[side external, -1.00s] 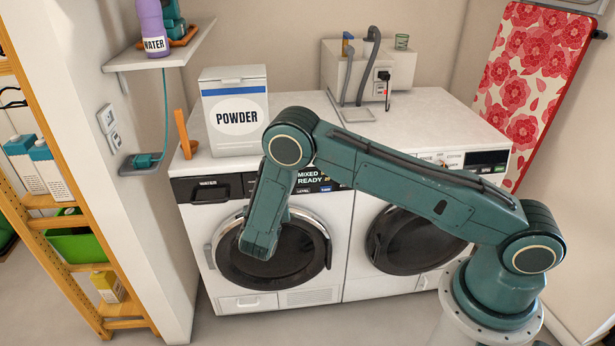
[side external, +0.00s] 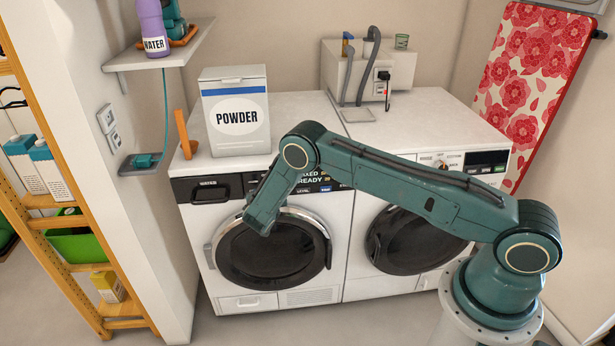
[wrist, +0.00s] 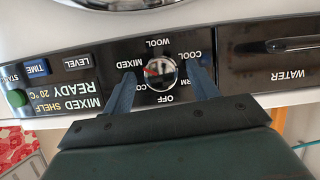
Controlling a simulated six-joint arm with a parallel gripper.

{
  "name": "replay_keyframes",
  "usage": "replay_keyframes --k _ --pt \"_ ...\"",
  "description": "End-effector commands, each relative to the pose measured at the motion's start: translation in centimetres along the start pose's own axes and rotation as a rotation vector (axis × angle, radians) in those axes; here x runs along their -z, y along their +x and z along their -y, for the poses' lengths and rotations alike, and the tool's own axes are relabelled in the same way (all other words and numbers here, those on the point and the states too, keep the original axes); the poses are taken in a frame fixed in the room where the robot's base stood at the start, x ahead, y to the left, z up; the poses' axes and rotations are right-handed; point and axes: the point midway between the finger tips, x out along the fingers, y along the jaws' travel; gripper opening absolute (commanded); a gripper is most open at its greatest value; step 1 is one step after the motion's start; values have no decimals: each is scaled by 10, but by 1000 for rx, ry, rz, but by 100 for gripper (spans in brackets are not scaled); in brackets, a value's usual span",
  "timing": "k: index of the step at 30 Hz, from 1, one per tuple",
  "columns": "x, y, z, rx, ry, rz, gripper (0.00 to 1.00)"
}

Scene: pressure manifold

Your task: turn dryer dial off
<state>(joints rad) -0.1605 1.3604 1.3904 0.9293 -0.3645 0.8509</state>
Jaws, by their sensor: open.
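The dial (wrist: 160,74) is a round silver knob on the black panel of the left machine, which has a drawer marked WATER. In the wrist view the panel is upside down, and the dial's red mark points towards MIXED. OFF is printed on the dial side nearer my gripper. My gripper (wrist: 162,78) is open, with one finger on each side of the dial; I cannot tell whether they touch it. The display (wrist: 70,102) reads MIXED, SHELF, READY, 20 °C. In the side view my arm hides the dial and my gripper.
The WATER drawer (side external: 208,189) and the LEVEL (wrist: 78,63) and TIME (wrist: 36,68) buttons flank the dial. The left machine's round door (side external: 273,252) is below. A POWDER box (side external: 236,118) stands on top. The right machine has its own dial (side external: 439,165).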

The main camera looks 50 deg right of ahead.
Motion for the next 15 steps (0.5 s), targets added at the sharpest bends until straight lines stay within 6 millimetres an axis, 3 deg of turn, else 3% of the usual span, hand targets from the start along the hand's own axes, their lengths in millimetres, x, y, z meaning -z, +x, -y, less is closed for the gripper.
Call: replay_keyframes --k 11,15 --pt "0 4 0 0 -1 0 59" --pt "0 4 0 0 -1 0 35"
